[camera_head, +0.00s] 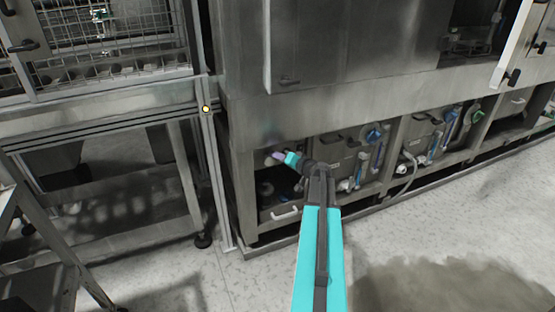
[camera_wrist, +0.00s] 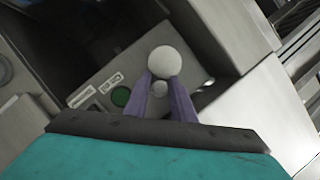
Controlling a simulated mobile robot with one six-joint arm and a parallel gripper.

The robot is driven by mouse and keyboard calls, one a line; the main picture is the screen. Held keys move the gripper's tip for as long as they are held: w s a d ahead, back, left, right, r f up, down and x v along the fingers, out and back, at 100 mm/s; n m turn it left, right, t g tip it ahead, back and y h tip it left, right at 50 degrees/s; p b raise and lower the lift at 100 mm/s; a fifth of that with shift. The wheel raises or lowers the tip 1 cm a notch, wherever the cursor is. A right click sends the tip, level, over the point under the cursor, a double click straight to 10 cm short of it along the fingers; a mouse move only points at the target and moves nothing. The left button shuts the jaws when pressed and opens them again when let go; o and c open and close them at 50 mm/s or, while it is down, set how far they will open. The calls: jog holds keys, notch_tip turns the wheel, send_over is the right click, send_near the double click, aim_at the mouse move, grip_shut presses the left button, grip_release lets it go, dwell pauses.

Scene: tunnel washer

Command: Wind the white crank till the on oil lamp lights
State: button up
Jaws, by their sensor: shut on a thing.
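The white crank (camera_wrist: 163,62) shows in the wrist view as a round white ball with a smaller whitish round part just below it. The two purple fingers of my gripper (camera_wrist: 162,80) are shut on the crank, one on each side. In the head view my gripper (camera_head: 279,155) reaches into the low left bay of the machine, and the crank and lamp cannot be made out there.
The steel washer body (camera_head: 330,110) overhangs the bay. A white handle (camera_head: 285,213) lies low in the bay. Bays to the right hold hoses and blue fittings (camera_head: 374,135). A metal frame post (camera_head: 213,170) stands to the left. The floor in front is clear.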

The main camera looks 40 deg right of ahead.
jog(key=shift+s+d+f+m+b, duration=0.3)
jog(key=shift+d+f+m+b, duration=0.25)
jog(key=shift+b, duration=0.4)
grip_shut()
grip_release()
jog(key=shift+f+m+t+y+b, duration=0.3)
jog(key=shift+f+m+t+b, duration=0.15)
jog(key=shift+m+b, duration=0.5)
jog(key=shift+f+m+t+y+b, duration=0.35)
jog(key=shift+m+b, duration=0.35)
jog(key=shift+b, duration=0.45)
jog(key=shift+a+f+m+t+b, duration=0.1)
jog(key=shift+f+m+t+b, duration=0.35)
jog(key=shift+m+b, duration=0.55)
jog(key=shift+f+m+t+b, duration=0.4)
jog(key=shift+m+b, duration=0.3)
jog(key=shift+m, duration=0.5)
jog(key=shift+r, duration=0.15)
jog(key=shift+a, duration=0.1)
jog(key=o, duration=0.9)
jog(key=shift+w, duration=0.1)
jog(key=shift+r, duration=0.1)
